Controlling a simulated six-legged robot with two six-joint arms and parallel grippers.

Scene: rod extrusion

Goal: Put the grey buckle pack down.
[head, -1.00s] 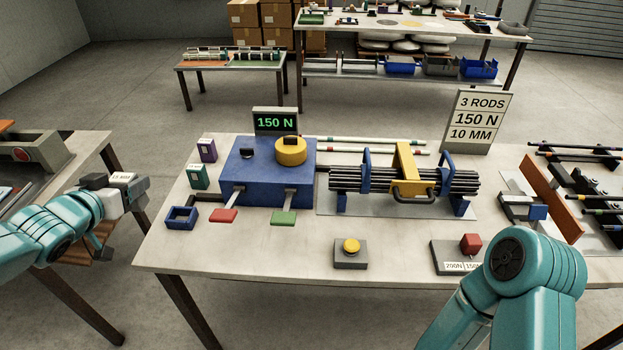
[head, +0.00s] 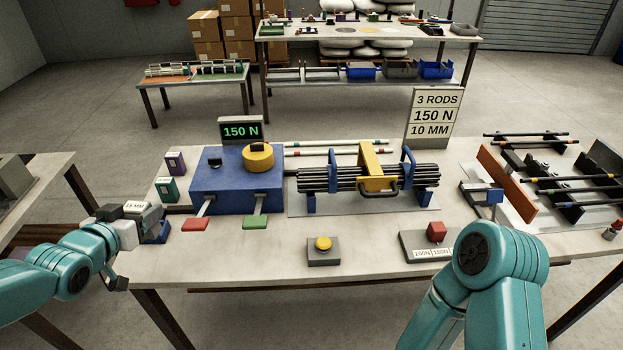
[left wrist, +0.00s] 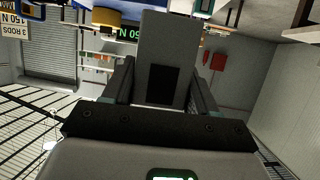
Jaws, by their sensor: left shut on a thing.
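My left gripper (head: 128,222) is shut on the grey buckle pack (head: 150,217), which has a white "15 MM" label by it. In the head view it is at the left end of the main table, in front of the small blue tray (head: 160,232), which it partly hides. I cannot tell whether the pack touches anything below. In the left wrist view the pack (left wrist: 165,40) is a grey block with a dark recess, between the two fingers. My right gripper is not in view; only a link of that arm shows.
Near the tray are a green box (head: 166,190), a purple box (head: 175,162) and the blue machine (head: 235,188) with red (head: 195,224) and green (head: 255,222) pedals. A yellow button (head: 323,243) is further right. Bare tabletop (head: 260,262) lies along the front edge.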

